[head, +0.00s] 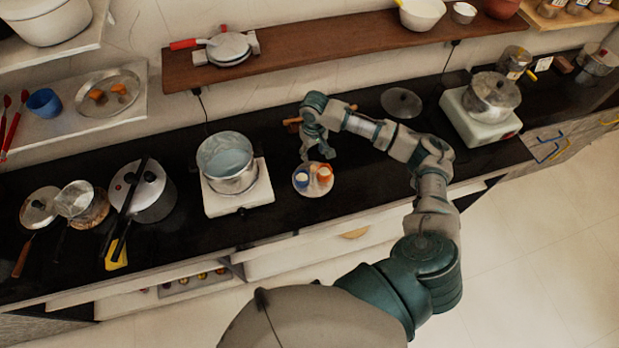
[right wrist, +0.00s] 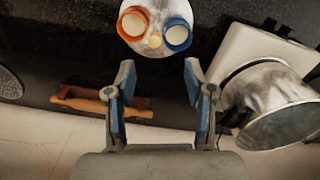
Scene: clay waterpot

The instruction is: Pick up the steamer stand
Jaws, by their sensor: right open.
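I cannot tell for sure which thing is the steamer stand. My left gripper is not in view.
A metal pot (head: 228,165) on a white stove stands left of my right gripper. A brown wooden rod-like thing (right wrist: 125,108) lies near the wall. Another pot (head: 492,97) stands on a white stove at the right. Lidded pans crowd the left counter. A wooden shelf (head: 340,45) runs above.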

